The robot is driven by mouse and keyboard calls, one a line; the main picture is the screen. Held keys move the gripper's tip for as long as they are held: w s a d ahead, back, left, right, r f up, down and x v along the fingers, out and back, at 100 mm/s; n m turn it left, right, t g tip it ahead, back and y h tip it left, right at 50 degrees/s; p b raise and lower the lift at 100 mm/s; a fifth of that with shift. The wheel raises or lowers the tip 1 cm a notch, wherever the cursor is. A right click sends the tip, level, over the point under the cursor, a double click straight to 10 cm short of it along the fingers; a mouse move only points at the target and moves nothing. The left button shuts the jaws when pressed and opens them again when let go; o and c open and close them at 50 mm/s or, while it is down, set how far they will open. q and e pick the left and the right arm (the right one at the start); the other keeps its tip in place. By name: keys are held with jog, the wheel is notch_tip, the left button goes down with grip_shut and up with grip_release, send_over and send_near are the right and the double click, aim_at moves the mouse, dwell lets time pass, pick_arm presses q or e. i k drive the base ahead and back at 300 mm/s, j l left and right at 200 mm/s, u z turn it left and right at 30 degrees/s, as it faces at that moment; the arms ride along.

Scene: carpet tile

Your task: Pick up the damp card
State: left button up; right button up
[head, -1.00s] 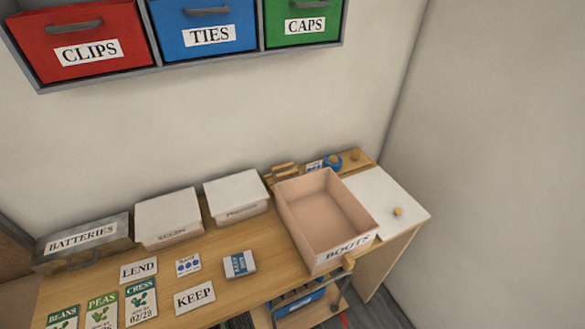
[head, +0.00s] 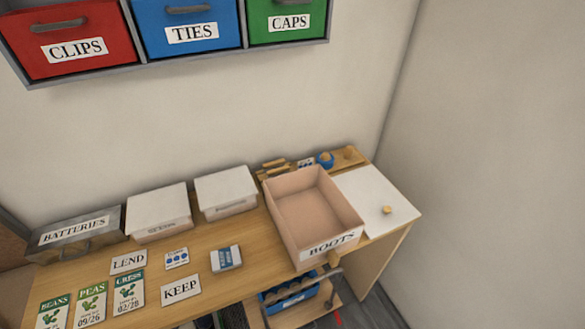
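A small white card with a row of blue dots (head: 177,258) lies flat on the wooden desk, between the LEND label and a small blue-and-white box. It looks like the damp card, but its print is too small to read. A second small white card with blue marks (head: 305,163) is at the back right, near a blue round object. Neither of my grippers is in view.
The LEND (head: 128,262) and KEEP (head: 181,289) labels, seed packets (head: 91,304) and the blue-and-white box (head: 226,258) surround the card. Behind stand two white-lidded boxes (head: 158,211) and a BATTERIES box (head: 75,238). An open BOOTS box (head: 331,246) stands to the right.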

aim_at(306, 163)
jog(key=l+u, duration=0.85)
jog(key=k+l+u, duration=0.15)
jog(key=l+u, duration=0.25)
jog(key=l, duration=0.1)
